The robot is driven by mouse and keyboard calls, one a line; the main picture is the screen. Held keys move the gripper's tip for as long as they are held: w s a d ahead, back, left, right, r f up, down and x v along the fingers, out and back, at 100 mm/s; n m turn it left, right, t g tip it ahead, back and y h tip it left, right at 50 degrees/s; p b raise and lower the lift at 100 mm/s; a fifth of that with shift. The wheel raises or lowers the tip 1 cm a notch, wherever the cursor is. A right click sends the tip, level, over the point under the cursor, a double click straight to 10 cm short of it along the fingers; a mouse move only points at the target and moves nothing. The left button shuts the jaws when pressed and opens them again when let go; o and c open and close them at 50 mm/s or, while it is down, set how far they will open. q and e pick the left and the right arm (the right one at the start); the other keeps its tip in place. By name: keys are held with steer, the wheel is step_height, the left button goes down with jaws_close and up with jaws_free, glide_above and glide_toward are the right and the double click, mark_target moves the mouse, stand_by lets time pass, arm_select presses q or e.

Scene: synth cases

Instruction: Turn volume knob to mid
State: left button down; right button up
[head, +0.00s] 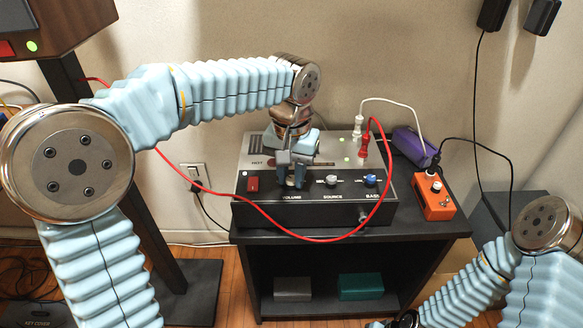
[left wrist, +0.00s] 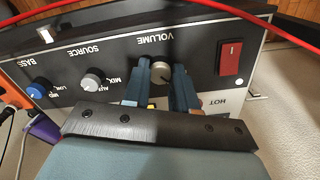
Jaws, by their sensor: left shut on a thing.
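The amplifier (head: 332,211) is a black and grey box with a front panel of knobs, standing on a black cabinet. The pale volume knob (left wrist: 161,71) shows beside the VOLUME label in the left wrist view, which sees the panel upside down. Its pointer is too small to read surely. My left gripper (head: 291,184) reaches down to the panel, and its blue fingers (left wrist: 161,88) close on the knob from both sides.
A red cable (head: 300,236) loops across the amplifier's front. The grey source knob (head: 331,180), blue bass knob (head: 370,180) and red switch (head: 253,184) share the panel. An orange pedal (head: 433,197) and purple box (head: 414,146) stand at the right.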

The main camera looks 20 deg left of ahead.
mark_target(291, 178)
arm_select(q)
steer(key=m+p, duration=0.2)
steer(key=m, duration=0.2)
steer(key=shift+r+m, duration=0.1)
steer(key=shift+m, duration=0.2)
steer(key=shift+m+p, duration=0.55)
steer(key=shift+m, duration=1.05)
steer(key=c, duration=0.9)
jaws_free()
step_height(291, 178, up, 14)
steer(key=p, duration=0.1)
steer(key=shift+f, duration=0.2)
